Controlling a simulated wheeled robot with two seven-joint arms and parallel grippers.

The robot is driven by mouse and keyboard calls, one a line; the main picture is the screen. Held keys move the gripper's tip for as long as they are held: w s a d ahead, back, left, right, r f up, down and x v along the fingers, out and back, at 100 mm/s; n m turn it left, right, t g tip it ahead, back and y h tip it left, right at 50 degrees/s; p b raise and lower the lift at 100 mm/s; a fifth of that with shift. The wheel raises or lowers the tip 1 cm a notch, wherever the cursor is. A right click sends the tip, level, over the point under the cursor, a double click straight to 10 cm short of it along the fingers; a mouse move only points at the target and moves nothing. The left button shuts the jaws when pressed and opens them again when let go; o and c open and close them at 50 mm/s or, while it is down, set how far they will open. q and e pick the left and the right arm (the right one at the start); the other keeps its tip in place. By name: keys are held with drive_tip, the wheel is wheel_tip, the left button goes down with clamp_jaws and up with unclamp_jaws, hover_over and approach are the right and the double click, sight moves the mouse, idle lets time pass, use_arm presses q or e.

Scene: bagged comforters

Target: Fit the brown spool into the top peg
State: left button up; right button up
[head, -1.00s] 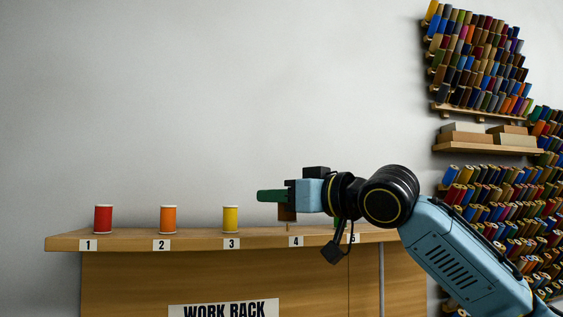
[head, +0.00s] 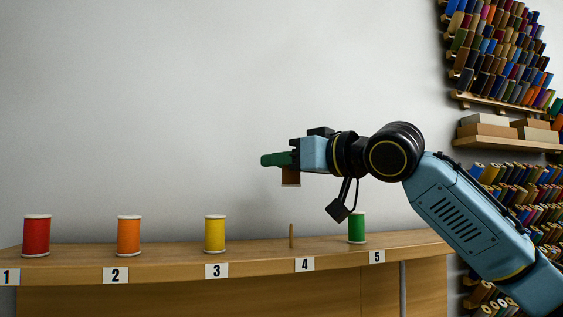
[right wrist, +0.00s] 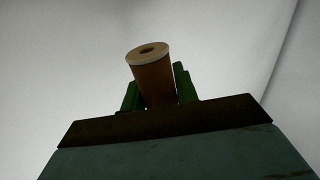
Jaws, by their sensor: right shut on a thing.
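My right gripper (head: 276,159) is shut on the brown spool (head: 290,177), high above the work rack shelf. In the head view the green fingers and hand hide the spool's upper part. In the right wrist view the brown spool (right wrist: 154,82) stands between the green fingers, tilted in the picture, with its pale end rim and centre hole showing. A bare wooden peg (head: 291,236) stands at label 4, below the spool and apart from it. The wall rack (head: 488,104) at upper right is full of spools; I cannot make out an empty peg there. My left gripper is not in view.
On the shelf (head: 262,257) stand a red spool (head: 37,236), an orange spool (head: 129,236), a yellow spool (head: 215,234) and a green spool (head: 357,228). Boxes (head: 490,130) sit on a wall shelf at right, above more spools. The wall at left is clear.

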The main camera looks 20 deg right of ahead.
sight(295, 183)
drive_tip(key=shift+s, duration=0.2)
drive_tip(key=shift+w, duration=0.15)
drive_tip(key=f+b, duration=0.1)
drive_tip(key=f, duration=0.1)
drive_tip(key=f+b, duration=0.1)
drive_tip(key=f, duration=0.1)
drive_tip(key=shift+w+b, duration=0.25)
drive_tip(key=shift+b, duration=0.05)
drive_tip(key=shift+f+b, duration=0.35)
drive_tip(key=shift+f, duration=0.15)
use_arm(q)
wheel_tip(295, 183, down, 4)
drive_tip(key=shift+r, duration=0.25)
use_arm(e)
drive_tip(key=shift+d+f, duration=0.1)
drive_tip(key=shift+f, duration=0.1)
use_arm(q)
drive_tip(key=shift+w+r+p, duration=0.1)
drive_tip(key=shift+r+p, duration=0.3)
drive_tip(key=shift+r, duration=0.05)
use_arm(e)
drive_tip(key=shift+s, duration=0.1)
use_arm(q)
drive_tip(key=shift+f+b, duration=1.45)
drive_tip(key=shift+b, duration=0.05)
use_arm(e)
drive_tip(key=shift+f, duration=2.3)
